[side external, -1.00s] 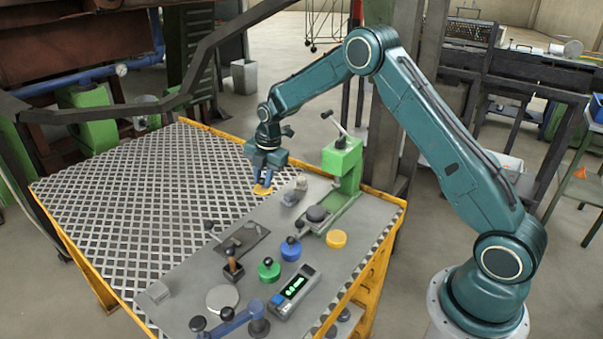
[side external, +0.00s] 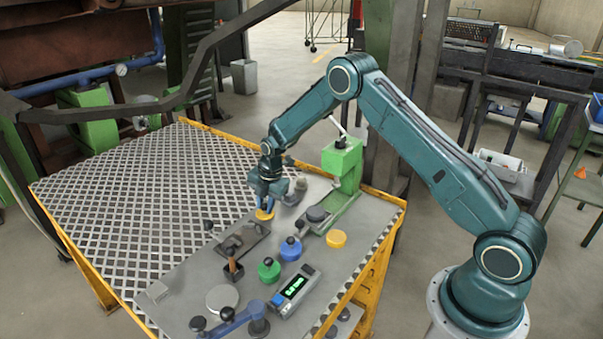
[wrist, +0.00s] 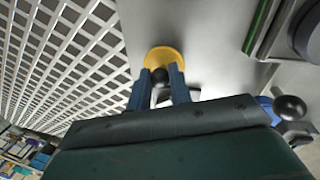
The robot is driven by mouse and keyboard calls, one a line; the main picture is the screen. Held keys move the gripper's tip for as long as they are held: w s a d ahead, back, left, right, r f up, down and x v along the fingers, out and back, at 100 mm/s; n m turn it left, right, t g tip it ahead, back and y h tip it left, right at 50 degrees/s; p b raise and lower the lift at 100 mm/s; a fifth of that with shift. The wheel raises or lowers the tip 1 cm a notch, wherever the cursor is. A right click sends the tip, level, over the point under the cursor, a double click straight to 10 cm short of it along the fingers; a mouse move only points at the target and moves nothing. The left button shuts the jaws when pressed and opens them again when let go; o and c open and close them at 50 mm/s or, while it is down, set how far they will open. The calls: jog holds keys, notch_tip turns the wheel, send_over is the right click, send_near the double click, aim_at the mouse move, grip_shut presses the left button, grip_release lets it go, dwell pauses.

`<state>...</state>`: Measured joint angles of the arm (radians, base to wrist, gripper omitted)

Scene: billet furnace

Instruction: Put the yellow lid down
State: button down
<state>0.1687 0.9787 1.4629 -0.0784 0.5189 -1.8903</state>
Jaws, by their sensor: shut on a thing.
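The yellow lid (side external: 264,215) is a flat round disc, and the wrist view shows the lid (wrist: 165,56) with a dark ball knob (wrist: 160,75). My gripper (side external: 266,204) is shut on this knob, its two blue fingers on either side in the wrist view (wrist: 161,84). The lid hangs below the fingers at the left edge of the grey plate (side external: 200,273), near the grating; I cannot tell if it touches. A round yellow pot (side external: 336,239) without a knob stands at the plate's right side.
A green press (side external: 343,165) stands right of my gripper. A small grey object (side external: 297,190) is close beside it. A blue pot (side external: 290,249), a green pot (side external: 269,270) and a meter (side external: 295,288) stand nearer the front. The grating (side external: 150,200) is clear.

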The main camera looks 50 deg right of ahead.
aim_at(273, 215)
jog(key=shift+f, duration=0.3)
jog(key=shift+f, duration=0.15)
jog(key=c, duration=1.3)
grip_release()
jog(key=r, duration=0.4)
jog(key=s+r, duration=0.1)
jog(key=r, duration=0.3)
jog(key=s+r, duration=0.1)
jog(key=r, duration=0.3)
jog(key=shift+s+d, duration=0.1)
jog(key=shift+d, duration=0.15)
